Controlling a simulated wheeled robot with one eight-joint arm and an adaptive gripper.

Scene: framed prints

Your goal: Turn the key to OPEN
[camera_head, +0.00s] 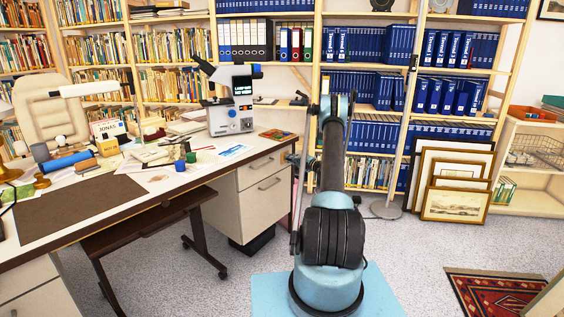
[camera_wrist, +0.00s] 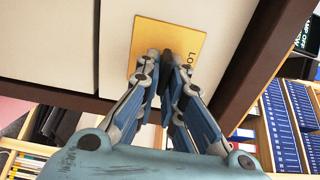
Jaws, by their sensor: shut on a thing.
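In the wrist view a yellow plate (camera_wrist: 191,36) is fixed to a cream panel beside a dark brown edge. Lettering starting with "LO" shows near its right side; the rest is covered. My gripper (camera_wrist: 166,62) reaches the middle of the plate, its fingertips close together and shut on the key. The key is almost wholly hidden by the dark fingertips, so its angle cannot be told. No "OPEN" marking is visible. In the head view part of my gripper seems to show beside the right end of the desk (camera_head: 153,199), mostly hidden by my arm.
The desk has cream drawers (camera_head: 262,168) at its right end and carries a microscope (camera_head: 232,100). Shelves with blue binders (camera_head: 398,44) stand behind my arm. Framed prints (camera_head: 455,205) lean at the right. Open floor lies right of my base, with a red rug (camera_head: 495,293).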

